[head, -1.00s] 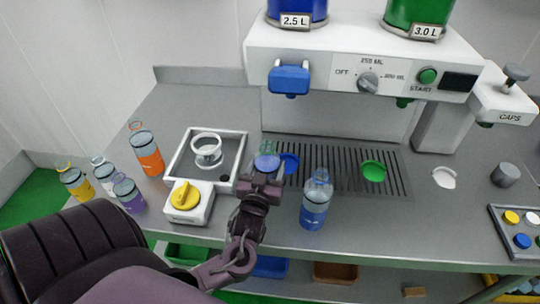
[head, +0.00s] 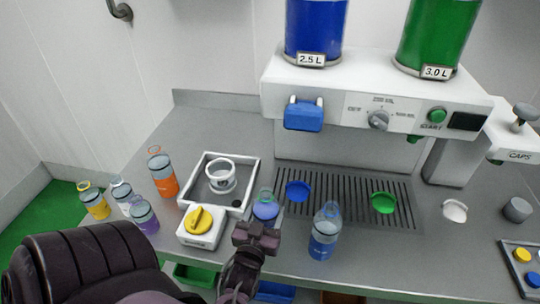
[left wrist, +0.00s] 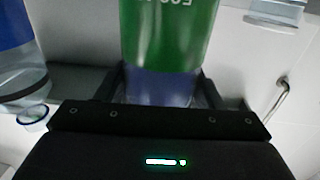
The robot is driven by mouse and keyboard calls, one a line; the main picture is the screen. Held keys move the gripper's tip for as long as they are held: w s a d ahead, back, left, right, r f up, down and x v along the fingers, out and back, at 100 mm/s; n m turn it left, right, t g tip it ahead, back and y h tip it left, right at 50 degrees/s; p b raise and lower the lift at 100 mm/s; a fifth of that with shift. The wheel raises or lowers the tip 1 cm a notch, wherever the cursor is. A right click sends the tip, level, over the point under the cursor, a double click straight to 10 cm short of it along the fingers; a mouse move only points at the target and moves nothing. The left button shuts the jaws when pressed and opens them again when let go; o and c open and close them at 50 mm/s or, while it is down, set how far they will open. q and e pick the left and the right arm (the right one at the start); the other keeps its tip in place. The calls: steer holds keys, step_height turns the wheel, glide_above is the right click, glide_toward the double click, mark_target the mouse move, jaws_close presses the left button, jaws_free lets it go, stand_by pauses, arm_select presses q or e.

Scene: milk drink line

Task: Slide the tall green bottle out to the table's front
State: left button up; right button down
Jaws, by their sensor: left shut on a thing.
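The green bottle (head: 265,211) stands upright on the table, just in front of the drip grate's left end. In the head view its greenish neck and bluish body show above my left gripper (head: 257,236). In the left wrist view the bottle (left wrist: 168,35) shows a large green label with white lettering and a bluish lower part. My left gripper (left wrist: 160,97) is shut on it, with a finger on each side. The bottle's lower part is hidden by the gripper in the head view. My right gripper is out of view.
A blue bottle (head: 323,240) stands close to the right. A yellow-knobbed box (head: 198,228) and a white-framed tray (head: 248,186) are close to the left. Orange, purple, yellow and clear bottles stand further left. The dispenser (head: 380,104) rises behind; the table's front edge is near.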

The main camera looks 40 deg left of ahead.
arm_select(q)
steer(key=shift+s+d+r, duration=0.15)
steer(key=shift+s, duration=0.6)
steer(key=shift+w, duration=0.1)
steer(key=shift+p, duration=0.35)
steer(key=o, duration=1.5)
steer(key=shift+f, duration=0.2)
